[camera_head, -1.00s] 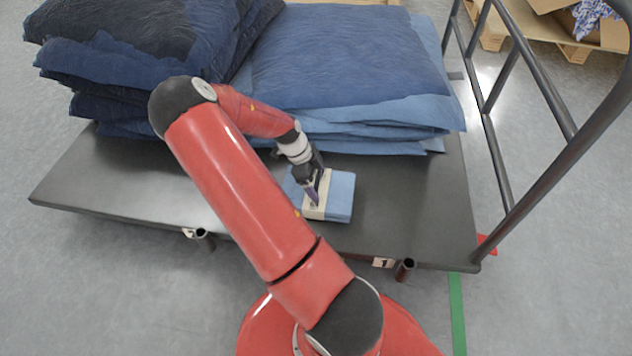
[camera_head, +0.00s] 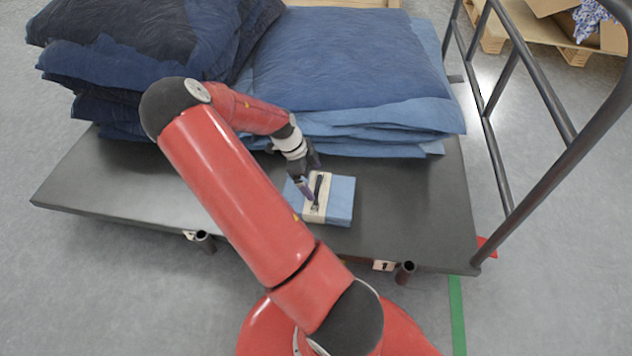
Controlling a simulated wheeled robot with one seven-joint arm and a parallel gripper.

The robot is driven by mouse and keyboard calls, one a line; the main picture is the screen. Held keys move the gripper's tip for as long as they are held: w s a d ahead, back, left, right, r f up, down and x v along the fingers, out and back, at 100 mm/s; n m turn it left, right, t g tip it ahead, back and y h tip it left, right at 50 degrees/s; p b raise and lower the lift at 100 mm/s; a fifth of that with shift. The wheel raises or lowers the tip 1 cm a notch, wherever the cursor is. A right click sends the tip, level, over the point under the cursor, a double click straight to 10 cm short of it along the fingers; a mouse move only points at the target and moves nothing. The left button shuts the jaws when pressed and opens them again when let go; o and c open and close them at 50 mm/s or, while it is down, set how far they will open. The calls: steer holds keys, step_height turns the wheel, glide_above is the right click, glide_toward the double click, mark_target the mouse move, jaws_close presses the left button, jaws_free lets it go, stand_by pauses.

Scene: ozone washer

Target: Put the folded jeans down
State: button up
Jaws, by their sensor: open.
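The folded jeans (camera_head: 341,198) are a small light-blue bundle with a pale cream band (camera_head: 318,208) around it. They lie flat on the dark cart deck (camera_head: 408,215), in front of the large denim piles. My gripper (camera_head: 309,192) is open at the bundle's left part, just over the pale band. Its fingers look apart from each other; whether one still touches the bundle I cannot tell.
Large dark-blue (camera_head: 130,60) and lighter blue (camera_head: 345,65) denim piles fill the back of the deck. A metal handle rail (camera_head: 545,90) rises at the right. Bare deck lies right of the bundle. A pallet with an open box (camera_head: 603,30) stands at the far right.

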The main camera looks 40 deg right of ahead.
steer(key=a+r+n+t+y, duration=0.1)
steer(key=a+r+n+y, duration=0.1)
steer(key=a+r+n, duration=0.35)
steer(key=a+r+n+t+y, duration=0.1)
steer(key=a+r+n+t, duration=0.1)
steer(key=a+r, duration=0.65)
steer(key=s+a+r+n+t, duration=0.3)
steer(key=s+a+r+n, duration=0.2)
steer(key=s+r+n, duration=0.3)
steer(key=s+a+r+n+t, duration=0.3)
steer(key=s+a+r+n, duration=0.3)
steer(key=r+n, duration=0.5)
steer(key=shift+s+r+n+p, duration=0.2)
steer(key=shift+s+n+p, duration=0.25)
steer(key=shift+s+n, duration=0.4)
